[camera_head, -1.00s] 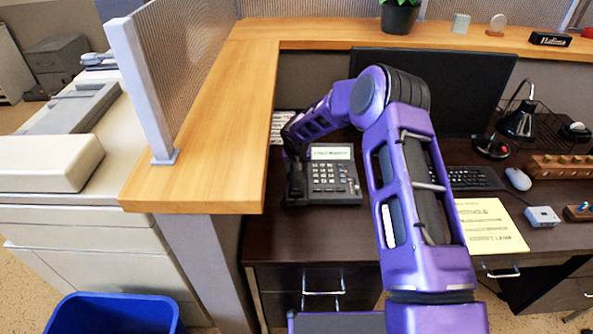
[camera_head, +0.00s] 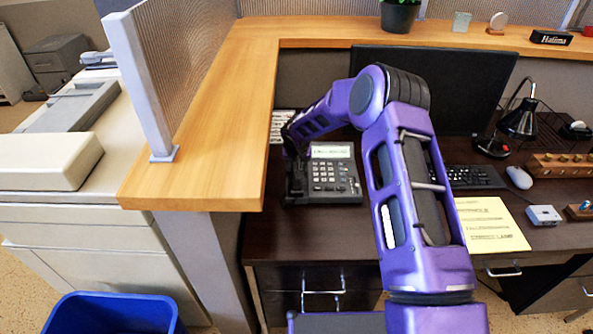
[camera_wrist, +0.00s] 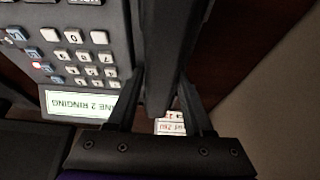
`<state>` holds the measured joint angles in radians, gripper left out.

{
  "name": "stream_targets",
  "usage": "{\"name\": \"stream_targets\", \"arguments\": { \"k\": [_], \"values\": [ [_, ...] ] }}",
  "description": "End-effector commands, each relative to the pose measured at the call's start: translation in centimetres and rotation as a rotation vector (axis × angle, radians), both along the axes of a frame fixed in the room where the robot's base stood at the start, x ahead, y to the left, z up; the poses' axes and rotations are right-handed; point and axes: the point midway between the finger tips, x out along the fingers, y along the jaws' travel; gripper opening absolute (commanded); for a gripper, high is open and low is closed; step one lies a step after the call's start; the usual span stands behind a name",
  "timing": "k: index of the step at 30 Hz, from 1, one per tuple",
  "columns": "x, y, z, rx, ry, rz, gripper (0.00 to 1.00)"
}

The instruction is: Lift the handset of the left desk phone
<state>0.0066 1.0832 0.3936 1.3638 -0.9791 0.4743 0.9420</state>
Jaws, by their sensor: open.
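The desk phone (camera_head: 332,178) is dark grey and sits on the dark desk, left of the monitor. Its lit display in the wrist view (camera_wrist: 75,104) shows "2 RINGING", and one small red light glows beside the keys. The black handset (camera_wrist: 163,45) lies along the phone's side, next to the keypad. My gripper (camera_wrist: 165,95) is open, with one finger on each side of the handset. I cannot tell whether the fingers touch it. In the head view my arm reaches over the desk, and my gripper (camera_head: 296,183) partly hides the handset.
A wooden ledge (camera_head: 200,165) with a partition post stands close on the left. A monitor (camera_head: 440,85), keyboard (camera_head: 474,177), yellow paper (camera_head: 490,225), mouse (camera_head: 519,177) and black lamp (camera_head: 520,122) are to the right. Bare desk lies in front of the phone. A blue bin (camera_head: 115,315) stands below left.

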Motion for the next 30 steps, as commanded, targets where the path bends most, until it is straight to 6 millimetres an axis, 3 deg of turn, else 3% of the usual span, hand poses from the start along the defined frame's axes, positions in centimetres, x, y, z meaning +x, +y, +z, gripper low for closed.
{"name": "stream_targets", "arguments": {
  "k": [2, 10, 25, 30],
  "values": [
    [0.0, 0.0, 0.0, 0.000, 0.000, 0.001, 0.48],
    [0.0, 0.0, 0.0, 0.000, 0.000, 0.000, 0.00],
    [0.0, 0.0, 0.7, 0.001, 0.001, -0.001, 0.00],
    [0.1, 0.0, 4.0, 0.001, -0.006, -0.001, 0.00]
  ]
}}
